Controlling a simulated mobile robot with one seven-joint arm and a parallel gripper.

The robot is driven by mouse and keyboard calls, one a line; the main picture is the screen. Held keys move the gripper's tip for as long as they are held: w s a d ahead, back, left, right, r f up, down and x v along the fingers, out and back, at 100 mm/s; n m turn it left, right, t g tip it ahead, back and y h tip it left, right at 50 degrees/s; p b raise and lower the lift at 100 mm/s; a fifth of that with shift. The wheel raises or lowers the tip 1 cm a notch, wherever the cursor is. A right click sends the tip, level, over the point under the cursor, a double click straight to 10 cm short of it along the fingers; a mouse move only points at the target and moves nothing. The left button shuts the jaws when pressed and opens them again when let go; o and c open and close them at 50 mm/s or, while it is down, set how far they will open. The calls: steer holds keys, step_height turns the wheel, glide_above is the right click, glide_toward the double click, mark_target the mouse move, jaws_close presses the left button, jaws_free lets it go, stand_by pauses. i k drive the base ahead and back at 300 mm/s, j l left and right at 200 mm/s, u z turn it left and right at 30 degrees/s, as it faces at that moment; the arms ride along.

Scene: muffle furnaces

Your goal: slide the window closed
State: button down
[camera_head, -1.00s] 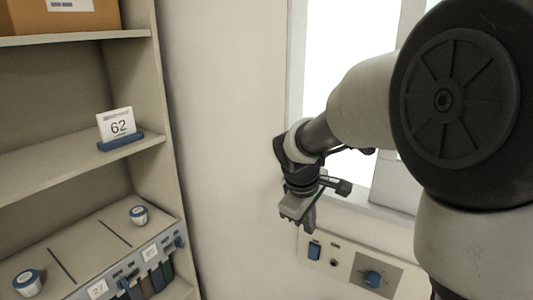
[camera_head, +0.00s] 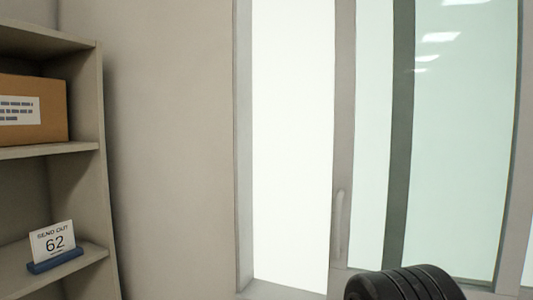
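The window fills the middle and right of the view. Its sliding panel (camera_head: 343,110) has a light grey vertical frame with a pale upright handle (camera_head: 339,225) low on it. A bright white opening (camera_head: 292,140) lies between this panel and the left jamb (camera_head: 243,150), so the window stands open. A darker vertical frame bar (camera_head: 401,140) and a greenish glass pane (camera_head: 465,140) show farther right. Only a black ribbed part of my arm shows at the bottom edge, right of the handle. My gripper is out of view.
A beige shelf (camera_head: 90,110) stands at the left. It bears a cardboard box (camera_head: 35,108) with a white label and a card reading "SEND OUT 62" (camera_head: 53,242) in a blue stand. Bare wall (camera_head: 170,150) lies between shelf and window.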

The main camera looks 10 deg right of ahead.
mark_target(517, 215)
steer(key=l+z, duration=0.1)
steer(key=z, duration=0.95)
steer(key=k+l, duration=0.15)
steer(key=l, duration=0.15)
